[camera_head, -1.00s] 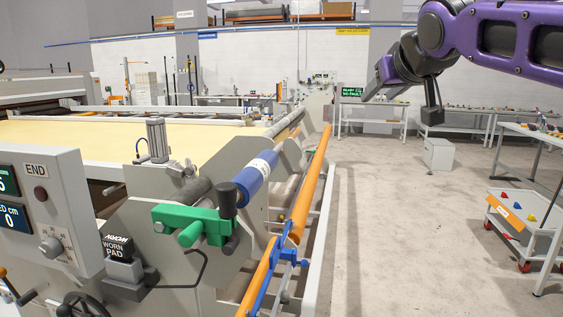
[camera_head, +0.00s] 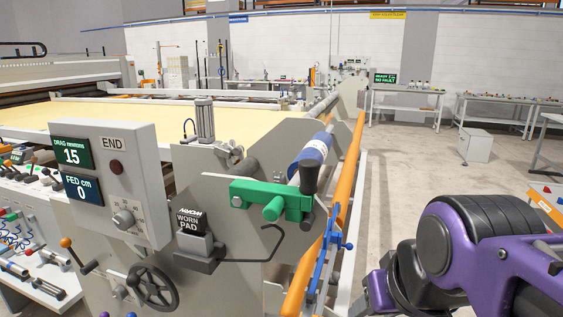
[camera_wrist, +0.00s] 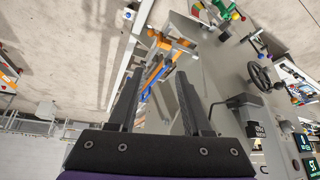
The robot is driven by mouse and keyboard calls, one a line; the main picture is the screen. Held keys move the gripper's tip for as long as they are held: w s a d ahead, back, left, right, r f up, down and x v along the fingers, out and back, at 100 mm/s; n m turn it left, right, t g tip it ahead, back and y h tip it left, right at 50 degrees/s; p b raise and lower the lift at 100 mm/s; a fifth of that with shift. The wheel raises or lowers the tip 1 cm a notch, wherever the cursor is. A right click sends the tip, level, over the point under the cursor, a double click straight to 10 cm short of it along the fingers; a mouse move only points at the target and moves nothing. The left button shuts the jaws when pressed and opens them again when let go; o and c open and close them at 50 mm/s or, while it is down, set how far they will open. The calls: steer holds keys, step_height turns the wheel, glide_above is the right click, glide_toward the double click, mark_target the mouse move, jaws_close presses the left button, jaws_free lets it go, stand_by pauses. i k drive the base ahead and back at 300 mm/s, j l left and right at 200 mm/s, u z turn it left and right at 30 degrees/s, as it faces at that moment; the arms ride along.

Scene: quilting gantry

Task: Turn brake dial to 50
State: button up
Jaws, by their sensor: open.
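The brake dial (camera_head: 123,219) is a grey knob with a ring of numbers, low on the grey panel (camera_head: 144,152) marked END. Its exact setting is too small to read. The drag display (camera_head: 74,153) above left of it reads 15 newtons. My gripper (camera_wrist: 159,78) is open, its two dark fingers apart with nothing held between them. In the head view my purple arm is low at the right, well right of the dial and apart from it. In the wrist view the panel's displays (camera_wrist: 304,142) show at the lower right edge, well away from the fingers.
A FED display (camera_head: 82,188) reads 0 cm. Right of the panel are a WORN PAD block (camera_head: 190,222), a green bracket (camera_head: 262,198), a blue roller (camera_head: 311,157) and an orange rail (camera_head: 347,188). A handwheel (camera_head: 153,288) sits below the panel. Open floor lies at right.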

mark_target(124, 220)
steer(key=j+u, duration=0.9)
steer(key=j, duration=0.2)
steer(key=k+j, duration=0.75)
steer(key=i+l, duration=0.7)
